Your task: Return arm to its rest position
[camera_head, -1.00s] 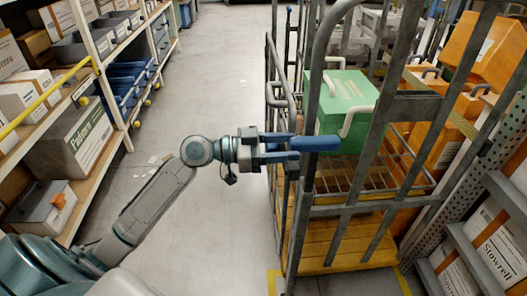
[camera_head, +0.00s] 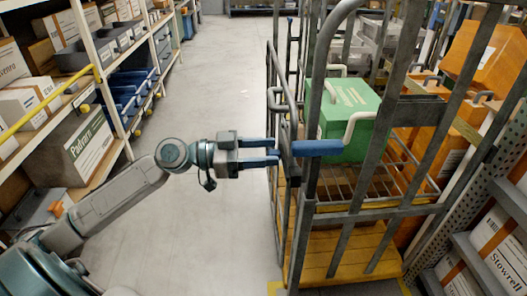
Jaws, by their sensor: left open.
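My left gripper (camera_head: 278,158) reaches in from the left in the head view. Its two blue fingers are apart and nothing is between them. It is over the aisle floor, just left of the grey metal cage trolley (camera_head: 318,200). A blue handle (camera_head: 317,147) on the trolley's near side lies just beyond the fingertips, and the gripper does not hold it. A green box (camera_head: 350,115) with pale handles stands inside the trolley on its wire shelf. My right gripper is not in view.
Racks with cartons (camera_head: 90,140) and blue bins (camera_head: 125,90) line the left side. Orange crates (camera_head: 430,130) and a perforated upright (camera_head: 480,190) stand on the right. The aisle floor (camera_head: 225,70) between rack and trolley is clear.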

